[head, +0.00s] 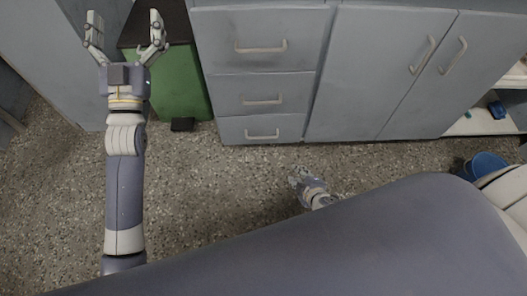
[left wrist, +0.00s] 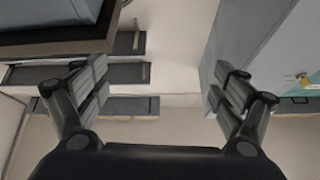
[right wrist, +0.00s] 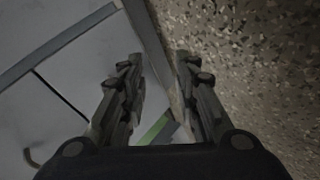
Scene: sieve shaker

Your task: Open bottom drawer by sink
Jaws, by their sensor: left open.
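The bottom drawer (head: 248,126) is the lowest front in a grey three-drawer stack. It looks shut and has a light bar handle (head: 262,135). My left gripper (head: 125,30) is open and empty, up and to the left of the drawers. Its spread fingers also show in the left wrist view (left wrist: 163,82). My right gripper (head: 298,176) is low over the floor, below and right of the bottom handle and apart from it. In the right wrist view (right wrist: 160,65) its fingers are partly apart with nothing between them. No sink is clearly in view.
Two grey cabinet doors (head: 385,85) with handles adjoin the drawers on the right. A green box or bin (head: 180,85) stands to their left. A blue bucket (head: 486,164) is at the far right. The speckled floor (head: 215,180) before the drawers is clear.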

